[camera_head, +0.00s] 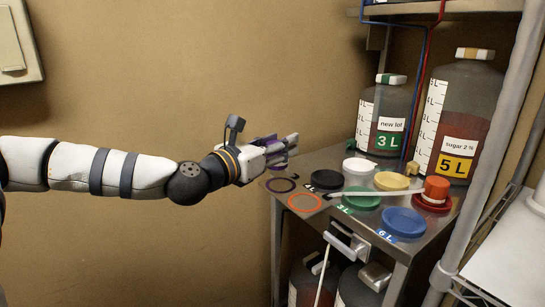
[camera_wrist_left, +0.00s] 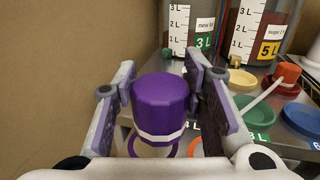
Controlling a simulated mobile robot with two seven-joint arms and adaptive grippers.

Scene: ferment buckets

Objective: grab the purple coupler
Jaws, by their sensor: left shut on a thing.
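The purple coupler (camera_wrist_left: 160,98) is a short, faceted purple piece with a white band near its lower end. In the left wrist view it sits upright between the two fingers of my left gripper (camera_wrist_left: 162,92), which is shut on it. In the head view my left gripper (camera_head: 283,150) is at the table's left back corner, above a purple ring marking (camera_head: 281,185). There the coupler is mostly hidden by the fingers, with only bits of purple showing. My right gripper is not in view.
The metal table (camera_head: 325,158) carries several coloured lids, an orange ring marking (camera_head: 304,202) and an orange-capped piece (camera_head: 437,188) with a pale rod. A 3 L bottle (camera_head: 384,115) and a 5 L bottle (camera_head: 462,110) stand behind. A metal post (camera_head: 490,150) rises at the right.

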